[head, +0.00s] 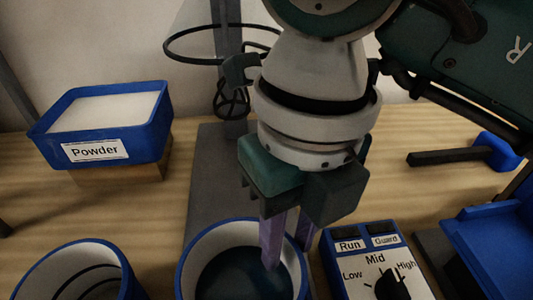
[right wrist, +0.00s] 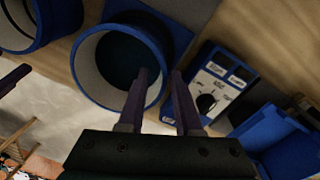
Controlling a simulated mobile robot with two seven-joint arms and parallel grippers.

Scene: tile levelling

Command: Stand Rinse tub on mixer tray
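A blue tub with a white inside and dark contents (head: 188,272) stands at the front centre in the head view. It also shows in the right wrist view (right wrist: 86,87). No label shows on it, so I cannot confirm it is the Rinse tub. The grey mixer base (head: 212,165) runs behind it; whether the tub rests on its tray is hidden. My right gripper (head: 287,250) points down at the tub's right rim, its purple fingers apart, one inside the tub and one outside. Dark purple tips at the right wrist view's left edge may be my left gripper (right wrist: 14,102).
Another blue tub (head: 120,262) stands at front left. The Powder box (head: 112,130) sits on a wooden block behind it. A control box with a dial (head: 352,272) is close right of the tub. A blue tray (head: 490,245) and a blue-headed tool (head: 450,157) lie further right.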

